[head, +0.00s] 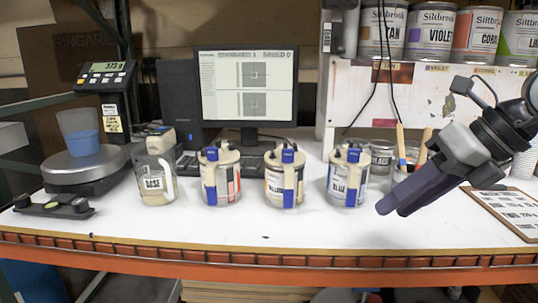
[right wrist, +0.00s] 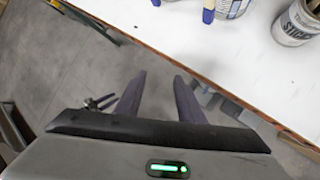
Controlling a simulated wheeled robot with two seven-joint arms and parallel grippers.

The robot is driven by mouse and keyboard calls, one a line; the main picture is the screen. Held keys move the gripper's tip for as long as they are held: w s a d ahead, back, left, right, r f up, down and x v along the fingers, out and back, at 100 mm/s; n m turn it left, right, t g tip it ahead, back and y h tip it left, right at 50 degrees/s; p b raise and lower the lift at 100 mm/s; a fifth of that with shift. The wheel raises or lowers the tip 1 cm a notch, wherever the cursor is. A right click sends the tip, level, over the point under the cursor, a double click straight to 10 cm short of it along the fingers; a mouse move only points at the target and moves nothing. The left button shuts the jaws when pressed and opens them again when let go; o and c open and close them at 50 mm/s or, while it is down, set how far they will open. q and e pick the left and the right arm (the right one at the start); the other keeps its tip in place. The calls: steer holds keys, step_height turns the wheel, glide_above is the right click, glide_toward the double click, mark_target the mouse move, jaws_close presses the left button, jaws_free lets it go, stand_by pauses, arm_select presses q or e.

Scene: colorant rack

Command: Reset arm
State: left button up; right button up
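My right gripper (head: 392,208) reaches in from the right in the head view, above the front right of the white table (head: 300,228). It points down and left, with dark fingers. In the right wrist view its two fingers (right wrist: 160,76) stand apart with nothing between them, and the grey floor shows through the gap. The nearest canister, with a blue strap (head: 347,178), stands left of the gripper and apart from it. My left gripper cannot be made out in the head view.
Two more blue-strapped canisters (head: 221,177) (head: 285,179) and a BASE jar (head: 154,172) stand in a row. A scale (head: 85,167) bears a beaker of blue liquid (head: 80,132). A clipboard (head: 508,208) lies right. A monitor (head: 246,87) and paint cans (head: 431,32) are behind. The front strip is mostly clear.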

steer(key=s+a+f+m+y, duration=0.2)
steer(key=a+m+y, duration=0.1)
steer(key=a+y, duration=0.55)
steer(key=s+a+f+m+y, duration=0.25)
steer(key=a+y, duration=0.35)
steer(key=a, duration=0.6)
steer(key=w+d+f+m+t+h, duration=0.1)
steer(key=d+f+m+t+h, duration=0.25)
steer(key=f+m, duration=0.4)
steer(key=w+d+f+m+t+h+p, duration=0.1)
steer(key=d+f+m+t+h, duration=0.2)
steer(key=f+m+t+h, duration=0.4)
steer(key=w+d+f+m+t+h, duration=0.25)
steer(key=f+m, duration=0.35)
steer(key=m, duration=0.3)
steer(key=s+d+f+m+g+h, duration=0.1)
steer(key=s+f+m+g, duration=0.3)
steer(key=s+f, duration=0.6)
steer(key=s+d+f+m+g+h, duration=0.2)
steer(key=s+f+g, duration=0.3)
steer(key=s+f, duration=0.5)
step_height(320, 180, down, 3)
steer(key=shift+s+d+r+m+h+p, duration=0.2)
steer(key=shift+s+m+h+p, duration=0.15)
steer(key=shift+m+h, duration=0.5)
